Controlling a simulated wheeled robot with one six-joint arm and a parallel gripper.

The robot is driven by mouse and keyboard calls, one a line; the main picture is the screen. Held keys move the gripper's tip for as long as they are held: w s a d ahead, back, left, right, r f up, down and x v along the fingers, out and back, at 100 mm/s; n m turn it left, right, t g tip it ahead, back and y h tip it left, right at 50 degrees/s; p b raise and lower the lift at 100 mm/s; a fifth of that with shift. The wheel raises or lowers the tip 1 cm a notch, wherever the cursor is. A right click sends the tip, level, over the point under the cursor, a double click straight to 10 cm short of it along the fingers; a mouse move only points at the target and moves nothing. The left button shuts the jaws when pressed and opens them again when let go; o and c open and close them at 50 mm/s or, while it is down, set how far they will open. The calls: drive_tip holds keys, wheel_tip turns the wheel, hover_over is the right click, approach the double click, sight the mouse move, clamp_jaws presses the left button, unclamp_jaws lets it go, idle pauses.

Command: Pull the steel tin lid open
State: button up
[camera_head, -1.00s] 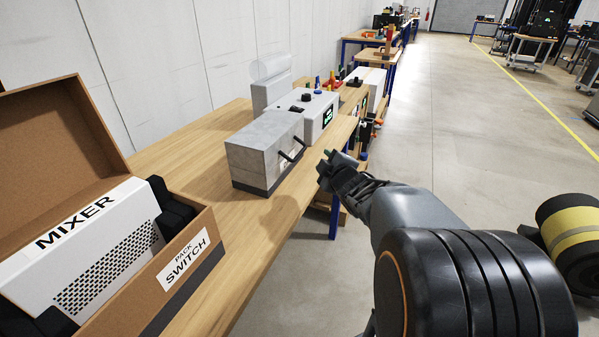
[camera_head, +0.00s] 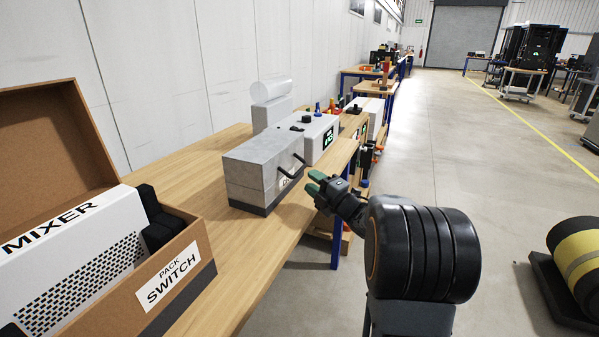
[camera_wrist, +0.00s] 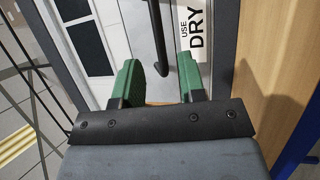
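The steel tin (camera_head: 249,178) is a grey metal box with a dark base on the wooden bench, and its lid (camera_head: 262,150) looks shut. A black bar handle (camera_head: 288,174) stands out from its right side. My gripper (camera_head: 314,182) is just right of the handle, above the bench edge, apart from the tin in the head view. In the wrist view my gripper (camera_wrist: 162,80) has its two green fingers apart. The black handle (camera_wrist: 159,45) hangs between them, not clasped. A white label reading USE DRY (camera_wrist: 195,35) shows beside it.
An open cardboard box (camera_head: 185,257) with a white MIXER unit (camera_head: 75,250) stands at the near left of the bench. A white device (camera_head: 318,135) with knobs sits just behind the tin. Open floor lies to the right, with a yellow-and-black roll (camera_head: 580,262).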

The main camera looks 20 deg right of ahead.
sight(299, 171)
drive_tip(key=shift+x, duration=3.15)
clamp_jaws()
